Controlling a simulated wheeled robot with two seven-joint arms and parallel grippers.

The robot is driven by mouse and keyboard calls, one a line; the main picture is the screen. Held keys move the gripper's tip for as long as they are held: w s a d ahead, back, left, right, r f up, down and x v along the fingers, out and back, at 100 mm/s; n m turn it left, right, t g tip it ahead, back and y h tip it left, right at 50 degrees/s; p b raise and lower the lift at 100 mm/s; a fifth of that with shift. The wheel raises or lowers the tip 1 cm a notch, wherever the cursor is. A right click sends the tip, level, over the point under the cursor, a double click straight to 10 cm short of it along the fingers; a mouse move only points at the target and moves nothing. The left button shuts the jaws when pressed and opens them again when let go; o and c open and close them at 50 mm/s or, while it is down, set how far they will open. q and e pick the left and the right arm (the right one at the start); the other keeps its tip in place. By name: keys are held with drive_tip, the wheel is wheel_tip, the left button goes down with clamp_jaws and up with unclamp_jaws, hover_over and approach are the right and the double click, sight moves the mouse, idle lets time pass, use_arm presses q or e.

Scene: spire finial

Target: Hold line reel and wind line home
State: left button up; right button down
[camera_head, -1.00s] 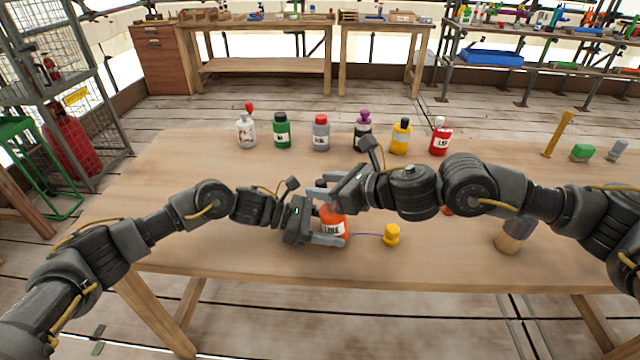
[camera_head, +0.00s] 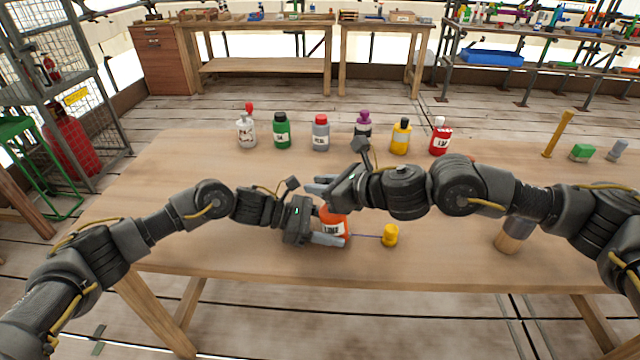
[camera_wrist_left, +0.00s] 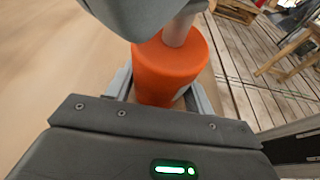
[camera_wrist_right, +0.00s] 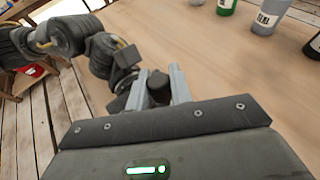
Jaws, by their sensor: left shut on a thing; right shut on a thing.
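The orange line reel (camera_head: 334,222), with a white label, stands upright near the front of the table. My left gripper (camera_head: 332,228) is shut around its body; the left wrist view shows the orange body (camera_wrist_left: 168,68) between the fingers. A pale post rises from its top. My right gripper (camera_head: 319,187) is just above the reel, its fingers shut on a small dark knob (camera_wrist_right: 158,87), probably the reel's crank. The crank is mostly hidden by the right gripper. A thin purple line (camera_head: 366,237) runs right from the reel to a yellow stopper-like piece (camera_head: 390,236) on the table.
A row of bottles, including a green one (camera_head: 282,131) and a yellow one (camera_head: 401,137), stands behind. A wood-and-grey cylinder (camera_head: 513,236) is under my right arm. A yellow post (camera_head: 557,134) and a green block (camera_head: 582,153) are at the right. The table (camera_head: 190,165) is clear at left.

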drive_tip(key=shift+t, duration=0.4)
drive_tip(key=m+t+h, duration=0.3)
drive_tip(key=shift+w+d+m, duration=0.2)
drive_tip(key=shift+d+m, duration=0.1)
drive_tip(key=shift+m, duration=0.1)
drive_tip(key=m+t+h, duration=0.1)
drive_tip(key=h, duration=0.1)
drive_tip(key=m+t+h, duration=0.1)
drive_tip(key=m+h, duration=0.1)
drive_tip(key=shift+d+t, duration=0.2)
drive_tip(key=shift+t, duration=0.1)
drive_tip(key=shift+w+d+r+m+t+h, duration=0.1)
drive_tip(key=shift+d+m+t+h, duration=0.1)
drive_tip(key=shift+m+h, duration=0.5)
drive_tip(key=shift+d+m+t+h, duration=0.25)
drive_tip(key=shift+m+h, duration=0.2)
drive_tip(key=shift+h, duration=0.5)
drive_tip(key=shift+w+d+r+m+t+h, duration=0.1)
drive_tip(key=shift+d+m+t+h, duration=0.1)
drive_tip(key=shift+m+h, duration=0.5)
drive_tip(key=shift+s+h, duration=0.1)
drive_tip(key=shift+h, duration=0.15)
drive_tip(key=c, duration=1.2)
unclamp_jaws()
drive_tip(key=shift+c, duration=0.2)
